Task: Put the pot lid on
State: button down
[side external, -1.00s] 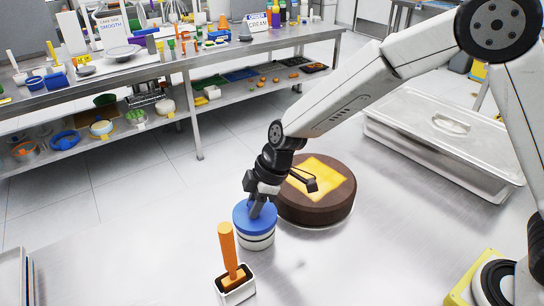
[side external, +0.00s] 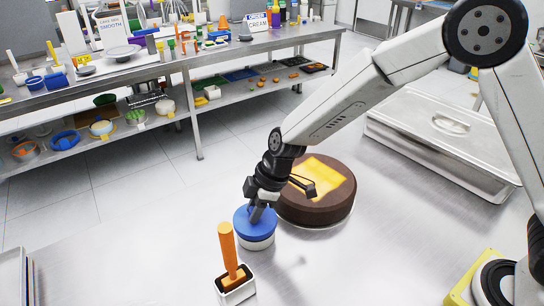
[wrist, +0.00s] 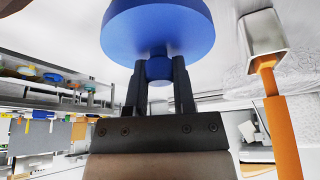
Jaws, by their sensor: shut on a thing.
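The pot is hidden behind the lid there.
An orange-handled tool (side external: 228,250) stands in a small metal holder (side external: 237,289) close in front of the pot. A brown round cake (side external: 318,208) with a yellow square top is just behind. A lidded steel pan (side external: 440,145) is at the right.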

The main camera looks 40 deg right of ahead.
jog(key=shift+f, duration=0.2)
jog(key=shift+c, duration=1.8)
grip_release()
jog(key=shift+r, duration=0.1)
jog(key=shift+v, duration=3.8)
jog(key=shift+d, duration=0.1)
jog(key=s+d+f+m+h, duration=0.1)
jog(key=s+d+m+h, duration=0.1)
jog(key=s+d+m, duration=0.4)
jog(key=s+d+f+m+h, duration=0.1)
jog(key=s+d+m+h, duration=0.1)
jog(key=s+d+m, duration=0.5)
jog(key=s+d, duration=0.1)
jog(key=d, duration=0.5)
jog(key=shift+s+f+m+t, duration=0.3)
jog(key=shift+s+f+t, duration=0.05)
jog(key=shift+t, duration=0.05)
